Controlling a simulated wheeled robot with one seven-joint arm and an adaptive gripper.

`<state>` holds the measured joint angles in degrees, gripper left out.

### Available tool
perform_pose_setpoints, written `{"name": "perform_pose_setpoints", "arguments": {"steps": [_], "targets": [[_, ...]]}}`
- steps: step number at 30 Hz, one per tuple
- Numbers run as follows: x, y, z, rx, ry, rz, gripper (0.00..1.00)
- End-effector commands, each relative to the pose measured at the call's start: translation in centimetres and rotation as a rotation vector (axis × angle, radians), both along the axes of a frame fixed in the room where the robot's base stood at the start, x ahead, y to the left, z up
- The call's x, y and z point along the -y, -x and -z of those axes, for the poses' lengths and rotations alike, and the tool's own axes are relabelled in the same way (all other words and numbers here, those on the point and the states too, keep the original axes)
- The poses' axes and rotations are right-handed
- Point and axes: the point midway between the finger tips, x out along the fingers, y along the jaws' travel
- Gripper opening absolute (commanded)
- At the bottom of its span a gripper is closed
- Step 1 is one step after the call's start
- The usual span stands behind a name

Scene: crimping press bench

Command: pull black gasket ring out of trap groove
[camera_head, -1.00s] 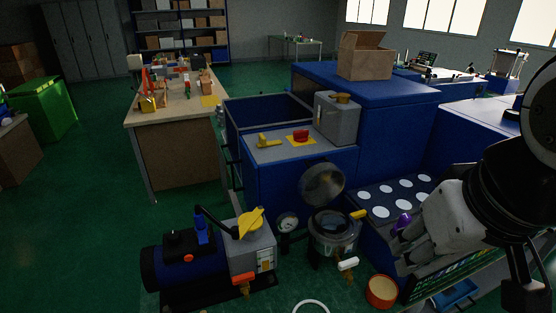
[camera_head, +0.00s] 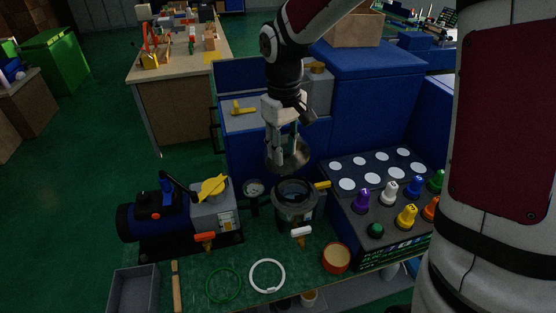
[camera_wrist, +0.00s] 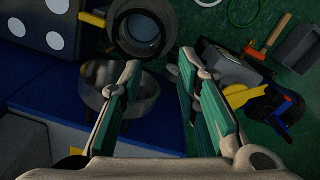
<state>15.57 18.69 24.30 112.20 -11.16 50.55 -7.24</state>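The trap (camera_head: 297,205) is a round pot standing open on the bench, its dark rim (camera_head: 296,189) facing up. The black gasket ring seems to be part of that dark rim, but I cannot separate it from the groove. The trap also shows in the wrist view (camera_wrist: 143,30), beyond the fingertips. Its round lid (camera_head: 300,155) is tilted up behind the pot, and it shows beside the left finger in the wrist view (camera_wrist: 97,88). My gripper (camera_head: 282,154) points down above and behind the trap, in front of the lid. Its green-padded fingers are apart and empty in the wrist view (camera_wrist: 160,62).
A yellow handle (camera_head: 322,185) sits at the trap's right side, a gauge (camera_head: 254,188) at its left. A pump (camera_head: 165,215) stands further left. A box with coloured knobs (camera_head: 376,213) is at right. White (camera_head: 267,276) and green (camera_head: 223,286) rings lie in front.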

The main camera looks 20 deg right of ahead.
Motion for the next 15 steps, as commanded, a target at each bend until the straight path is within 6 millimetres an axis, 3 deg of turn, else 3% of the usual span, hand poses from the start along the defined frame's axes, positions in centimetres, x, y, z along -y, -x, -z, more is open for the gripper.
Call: {"name": "perform_pose_setpoints", "arguments": {"steps": [7,15], "targets": [[-0.3,-0.6,2.3,-0.018,-0.017,-0.013,0.3],[-0.3,-0.5,7.3,-0.018,-0.017,-0.012,0.3]]}}
